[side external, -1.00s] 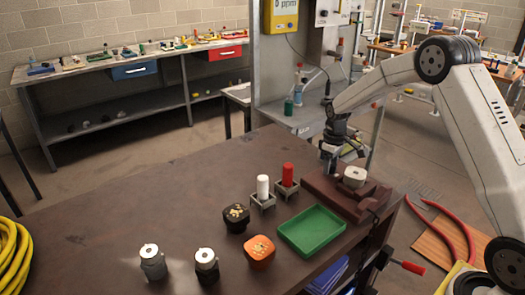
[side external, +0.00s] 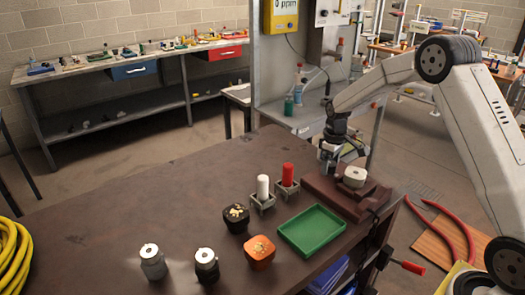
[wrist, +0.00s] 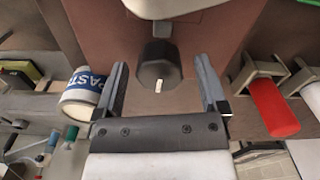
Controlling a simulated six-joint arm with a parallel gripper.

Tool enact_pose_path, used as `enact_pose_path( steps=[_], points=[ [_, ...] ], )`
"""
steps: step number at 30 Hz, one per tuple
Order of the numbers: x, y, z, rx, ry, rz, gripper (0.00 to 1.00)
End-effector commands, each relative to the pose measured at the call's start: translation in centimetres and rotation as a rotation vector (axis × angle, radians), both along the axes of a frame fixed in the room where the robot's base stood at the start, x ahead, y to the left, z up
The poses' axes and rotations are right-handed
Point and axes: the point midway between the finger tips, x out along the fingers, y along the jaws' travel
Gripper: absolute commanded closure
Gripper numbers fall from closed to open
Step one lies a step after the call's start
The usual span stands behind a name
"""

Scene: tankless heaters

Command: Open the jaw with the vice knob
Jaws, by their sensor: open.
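The brown-red vice (side external: 333,194) stands on the right end of the dark table, with a pale round part (side external: 354,177) in its jaw. In the wrist view the black faceted vice knob (wrist: 158,66) with a white mark sits in front of the vice body (wrist: 125,25). My gripper (wrist: 160,80) is open, with one finger on each side of the knob and a gap on both sides. In the side view my gripper (side external: 326,166) is at the far end of the vice, and the knob is hidden there.
A green tray (side external: 312,231) lies in front of the vice. A red cylinder (side external: 287,174) and a white cylinder (side external: 263,187) stand in holders to its left. In the wrist view a labelled can (wrist: 82,94) is left of my gripper.

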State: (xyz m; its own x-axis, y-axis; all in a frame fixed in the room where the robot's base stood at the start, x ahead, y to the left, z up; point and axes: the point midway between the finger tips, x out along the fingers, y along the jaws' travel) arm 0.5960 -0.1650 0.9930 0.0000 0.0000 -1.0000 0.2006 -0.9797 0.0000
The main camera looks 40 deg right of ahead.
Motion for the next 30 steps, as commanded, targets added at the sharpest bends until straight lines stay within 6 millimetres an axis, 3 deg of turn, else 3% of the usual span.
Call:
enact_pose_path(
  steps=[18,30],
  points=[
    [0.1,0.0,6.7,-0.001,-0.003,0.000,0.08],
    [0.0,0.0,7.6,-0.001,-0.002,0.000,0.08]
  ],
)
